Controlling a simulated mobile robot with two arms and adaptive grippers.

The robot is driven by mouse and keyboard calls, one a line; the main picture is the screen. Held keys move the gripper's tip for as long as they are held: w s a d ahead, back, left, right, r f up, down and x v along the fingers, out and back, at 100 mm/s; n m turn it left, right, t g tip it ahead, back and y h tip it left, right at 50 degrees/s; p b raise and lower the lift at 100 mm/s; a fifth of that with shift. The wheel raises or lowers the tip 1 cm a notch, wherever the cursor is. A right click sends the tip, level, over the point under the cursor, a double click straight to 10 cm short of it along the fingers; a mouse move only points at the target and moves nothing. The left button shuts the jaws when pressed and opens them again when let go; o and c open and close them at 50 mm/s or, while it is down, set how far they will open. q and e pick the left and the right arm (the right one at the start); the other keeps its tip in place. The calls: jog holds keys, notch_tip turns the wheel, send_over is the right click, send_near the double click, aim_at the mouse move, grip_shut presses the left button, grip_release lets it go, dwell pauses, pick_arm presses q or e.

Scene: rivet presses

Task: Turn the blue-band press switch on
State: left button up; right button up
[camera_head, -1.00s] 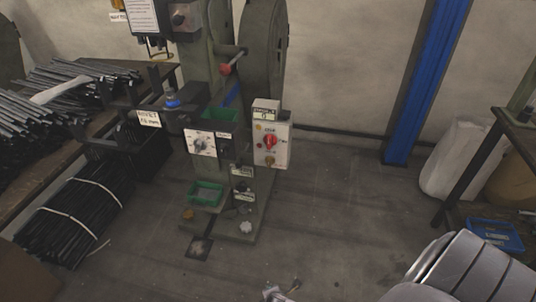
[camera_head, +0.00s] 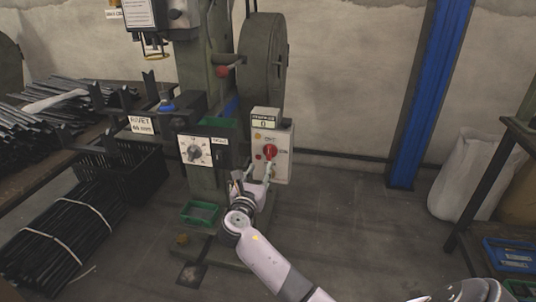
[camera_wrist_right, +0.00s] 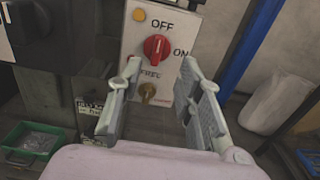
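The press (camera_head: 262,75) is a dark green machine with a large wheel, and a blue strip shows behind its front part. A white switch box (camera_head: 285,165) on its right side carries a red rotary knob (camera_head: 270,151). In the right wrist view the red knob (camera_wrist_right: 156,47) sits below the word OFF and left of the word ON. My right gripper (camera_head: 253,173) is open and empty, just below and in front of the box. In the wrist view its spread fingers (camera_wrist_right: 160,68) flank the area below the knob, apart from it. My left gripper is not in view.
A second dial (camera_head: 194,150) is on the press front, left of the box. A brass-coloured knob (camera_wrist_right: 147,91) is below the red one. A green tray (camera_head: 201,213) is low on the press. A blue post (camera_head: 425,95) stands right; the floor between is clear.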

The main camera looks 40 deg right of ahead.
aim_at(268, 150)
jog(key=b+x, duration=0.2)
jog(key=x, duration=0.7)
jog(key=shift+f, duration=0.15)
jog(key=shift+x, duration=1.05)
jog(key=shift+w+d+b, duration=0.35)
jog(key=shift+w+d, duration=0.05)
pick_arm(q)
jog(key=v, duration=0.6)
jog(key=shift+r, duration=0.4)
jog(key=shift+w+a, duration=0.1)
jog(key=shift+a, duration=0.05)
pick_arm(e)
jog(key=shift+c, duration=0.5)
grip_shut()
